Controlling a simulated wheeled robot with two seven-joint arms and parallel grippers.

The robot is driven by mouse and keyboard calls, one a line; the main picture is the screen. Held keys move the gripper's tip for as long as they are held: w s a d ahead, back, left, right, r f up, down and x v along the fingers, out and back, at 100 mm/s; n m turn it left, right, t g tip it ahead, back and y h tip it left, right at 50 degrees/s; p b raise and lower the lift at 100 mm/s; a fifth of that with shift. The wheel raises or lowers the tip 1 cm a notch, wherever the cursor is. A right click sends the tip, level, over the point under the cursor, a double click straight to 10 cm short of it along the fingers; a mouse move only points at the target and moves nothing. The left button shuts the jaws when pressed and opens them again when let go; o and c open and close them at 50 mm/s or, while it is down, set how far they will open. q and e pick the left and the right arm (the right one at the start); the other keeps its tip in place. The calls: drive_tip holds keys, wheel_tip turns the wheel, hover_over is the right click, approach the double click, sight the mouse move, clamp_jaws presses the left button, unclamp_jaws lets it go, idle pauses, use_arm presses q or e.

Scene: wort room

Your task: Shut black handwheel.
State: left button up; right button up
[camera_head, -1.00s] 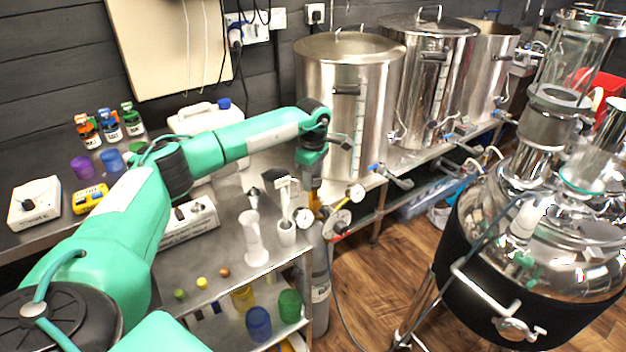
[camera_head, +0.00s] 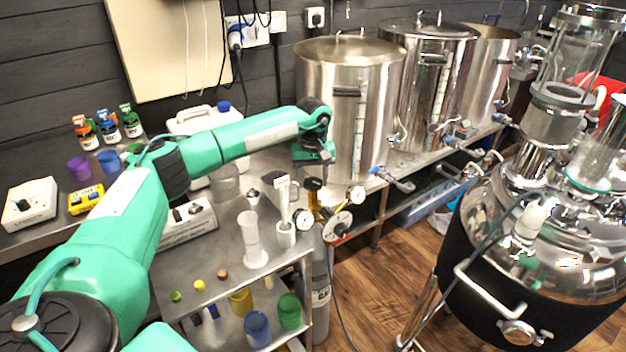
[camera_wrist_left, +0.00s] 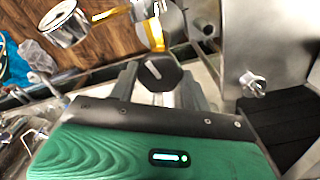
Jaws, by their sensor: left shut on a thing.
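The black handwheel (camera_wrist_left: 158,73) shows in the left wrist view as a dark faceted knob with a pale mark on its face. My left gripper (camera_wrist_left: 160,85) has one finger on each side of it and is shut on it. In the head view my left gripper (camera_head: 313,160) points down at the top of the gas cylinder (camera_head: 321,285), over the brass valve (camera_head: 314,186). The handwheel is mostly hidden there by the gripper. My right gripper does not show.
A regulator (camera_head: 338,223) with round gauges sits just right of the valve. A steel bench (camera_head: 225,262) with a white measuring cylinder (camera_head: 252,240) stands left of it. A steel kettle (camera_head: 345,105) stands behind.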

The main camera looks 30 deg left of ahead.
sight(313, 181)
use_arm(q)
drive_tip(key=shift+r+m, duration=0.15)
drive_tip(key=shift+m, duration=1.55)
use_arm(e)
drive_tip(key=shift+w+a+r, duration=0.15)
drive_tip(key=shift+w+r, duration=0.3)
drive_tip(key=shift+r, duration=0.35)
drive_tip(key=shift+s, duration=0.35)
use_arm(q)
drive_tip(key=o, duration=0.9)
drive_tip(key=shift+o, duration=0.2)
wheel_tip(313, 181, up, 14)
drive_tip(key=b, duration=0.1)
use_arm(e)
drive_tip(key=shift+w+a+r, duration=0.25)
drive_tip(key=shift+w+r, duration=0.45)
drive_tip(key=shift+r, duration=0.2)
